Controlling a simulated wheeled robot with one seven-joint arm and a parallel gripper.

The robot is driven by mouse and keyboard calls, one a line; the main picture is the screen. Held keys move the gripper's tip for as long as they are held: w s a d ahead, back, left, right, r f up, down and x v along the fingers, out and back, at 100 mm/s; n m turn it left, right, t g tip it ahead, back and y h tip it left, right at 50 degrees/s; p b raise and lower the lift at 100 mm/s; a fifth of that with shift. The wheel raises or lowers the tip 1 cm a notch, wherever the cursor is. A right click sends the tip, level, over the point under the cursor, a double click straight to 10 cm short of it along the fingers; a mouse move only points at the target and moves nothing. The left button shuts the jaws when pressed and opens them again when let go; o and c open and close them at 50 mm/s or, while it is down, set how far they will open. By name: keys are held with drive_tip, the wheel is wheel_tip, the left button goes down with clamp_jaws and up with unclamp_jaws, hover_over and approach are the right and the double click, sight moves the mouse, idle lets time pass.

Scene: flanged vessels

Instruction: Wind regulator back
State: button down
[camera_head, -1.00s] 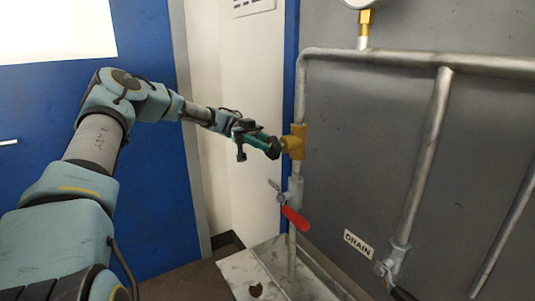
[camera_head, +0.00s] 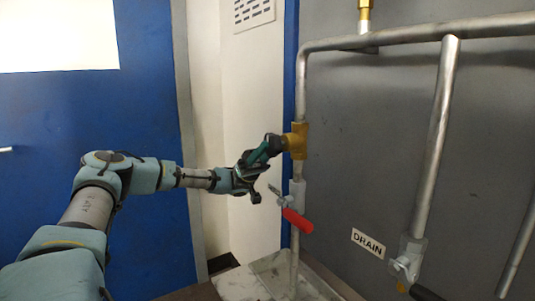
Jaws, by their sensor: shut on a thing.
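The regulator has a brass body (camera_head: 298,141) on the vertical grey pipe left of the panel. Its dark knob (camera_head: 276,143) points left toward my arm. My gripper (camera_head: 267,149) is shut on the knob, coming from the left and slightly below, with its green fingers tilted. The fingers hide part of the knob, so its markings and exact turn cannot be seen.
A valve with a red lever (camera_head: 297,221) sits on the same pipe just below my gripper. A DRAIN label (camera_head: 368,243) and another valve (camera_head: 408,260) are at lower right. A grey pipe (camera_head: 430,30) runs across the top. A blue door (camera_head: 60,130) stands at left.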

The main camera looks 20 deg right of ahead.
idle(0.5)
drive_tip(key=c, duration=0.9)
unclamp_jaws()
drive_tip(key=shift+c, duration=0.2)
drive_tip(key=shift+f, duration=0.1)
drive_tip(key=b+v, duration=0.4)
drive_tip(key=v, duration=0.6)
drive_tip(key=shift+w+f, duration=0.2)
drive_tip(key=shift+f, duration=0.05)
drive_tip(key=shift+a, duration=0.1)
